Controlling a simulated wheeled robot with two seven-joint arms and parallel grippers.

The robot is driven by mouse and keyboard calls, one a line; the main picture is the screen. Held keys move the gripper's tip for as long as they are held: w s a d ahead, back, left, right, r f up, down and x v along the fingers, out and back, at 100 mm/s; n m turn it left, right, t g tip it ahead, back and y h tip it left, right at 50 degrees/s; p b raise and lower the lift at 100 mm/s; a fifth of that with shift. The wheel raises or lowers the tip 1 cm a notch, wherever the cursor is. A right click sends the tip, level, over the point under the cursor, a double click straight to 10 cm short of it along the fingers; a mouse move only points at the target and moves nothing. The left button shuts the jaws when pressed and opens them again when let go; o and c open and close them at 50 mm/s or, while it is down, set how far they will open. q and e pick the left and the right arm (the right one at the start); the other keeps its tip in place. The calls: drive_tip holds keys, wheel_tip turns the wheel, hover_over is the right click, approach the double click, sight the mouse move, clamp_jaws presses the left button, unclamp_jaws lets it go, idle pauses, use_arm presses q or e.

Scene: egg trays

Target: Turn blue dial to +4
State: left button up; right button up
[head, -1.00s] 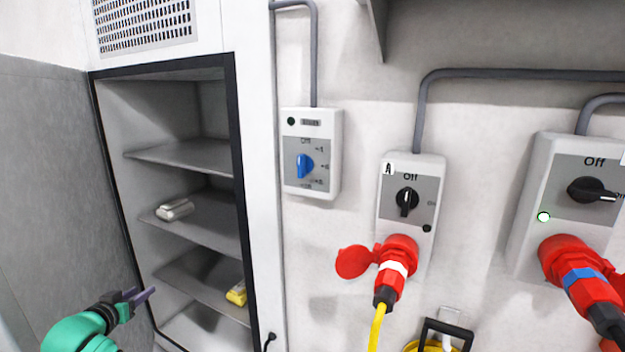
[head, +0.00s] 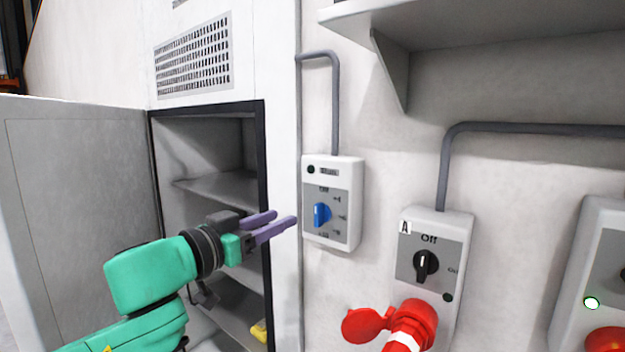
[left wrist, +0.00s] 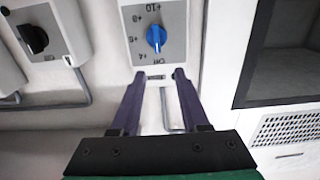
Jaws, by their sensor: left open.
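The blue dial (head: 322,214) sits on the grey face of a white control box (head: 345,205) on the wall. In the left wrist view the blue dial (left wrist: 156,38) shows upside down, with marks Off, +4, +6, +8 and +10 around it. I cannot tell for sure which mark it points at. My left gripper (head: 284,218) has purple fingers, open and empty, just left of the box in the head view. In the left wrist view its fingertips (left wrist: 159,74) lie apart, below the dial in the picture, not around it. My right gripper is not in view.
An open cabinet (head: 281,130) with shelves stands left of the box. A second box with a black switch (head: 425,264) and a red plug (head: 415,322) is to the right. A wall shelf (head: 440,25) overhangs above. A grey pipe (head: 335,100) runs into the dial box.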

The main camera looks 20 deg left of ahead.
sight(316, 205)
use_arm(q)
drive_tip(key=p+x, duration=0.5)
drive_tip(key=x, duration=0.5)
drive_tip(key=shift+d+p, duration=0.2)
drive_tip(key=shift+p, duration=0.15)
drive_tip(key=shift+w+d+f, duration=0.1)
drive_tip(key=shift+w+d, duration=0.05)
drive_tip(key=shift+d, duration=0.05)
drive_tip(key=shift+a, duration=0.1)
drive_tip(key=shift+c, duration=1.2)
clamp_jaws()
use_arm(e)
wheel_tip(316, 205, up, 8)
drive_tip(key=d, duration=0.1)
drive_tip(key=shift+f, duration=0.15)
